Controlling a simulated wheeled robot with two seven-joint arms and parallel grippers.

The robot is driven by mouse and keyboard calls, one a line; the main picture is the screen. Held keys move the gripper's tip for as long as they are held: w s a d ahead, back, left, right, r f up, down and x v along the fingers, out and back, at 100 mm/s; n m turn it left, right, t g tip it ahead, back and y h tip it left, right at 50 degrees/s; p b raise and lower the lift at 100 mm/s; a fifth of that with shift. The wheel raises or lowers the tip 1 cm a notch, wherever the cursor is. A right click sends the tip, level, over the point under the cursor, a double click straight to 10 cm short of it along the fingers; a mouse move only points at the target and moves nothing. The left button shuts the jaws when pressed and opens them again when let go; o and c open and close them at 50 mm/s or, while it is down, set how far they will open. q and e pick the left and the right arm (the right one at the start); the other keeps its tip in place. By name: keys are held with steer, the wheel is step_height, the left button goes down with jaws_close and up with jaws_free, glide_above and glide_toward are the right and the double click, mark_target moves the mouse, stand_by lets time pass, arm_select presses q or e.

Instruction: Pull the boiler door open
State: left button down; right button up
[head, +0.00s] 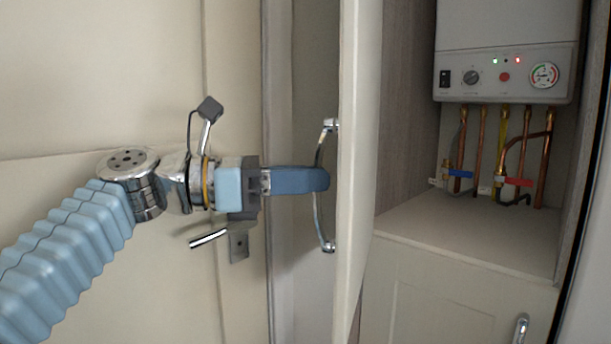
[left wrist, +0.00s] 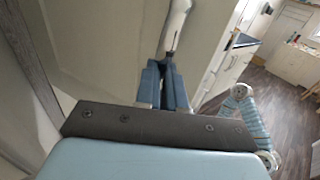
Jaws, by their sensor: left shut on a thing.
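The boiler door (head: 359,150) is a cream panel seen nearly edge-on in the head view. It stands open, swung out to the left of the boiler cupboard. Its curved chrome handle (head: 318,222) is on the door's left-facing side. My left gripper (head: 318,180) comes in from the left, its blue fingers closed around the middle of the handle. In the left wrist view the fingers (left wrist: 166,72) are together at the handle (left wrist: 177,25); the contact itself is partly hidden. My right gripper is in neither view.
The white boiler (head: 506,48) hangs inside the open cupboard, with copper pipes (head: 547,160) below and a bare shelf (head: 480,232) under them. A lower cupboard door has a chrome handle (head: 520,330). The left wrist view shows counters (left wrist: 228,65) and wood floor (left wrist: 282,105).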

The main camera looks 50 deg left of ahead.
arm_select(q)
steer(key=shift+w+a, duration=0.25)
steer(key=shift+a, duration=0.05)
steer(key=c, duration=1.2)
jaws_free()
steer(key=shift+w+f, duration=0.2)
steer(key=shift+w, duration=0.1)
steer(key=shift+c, duration=0.2)
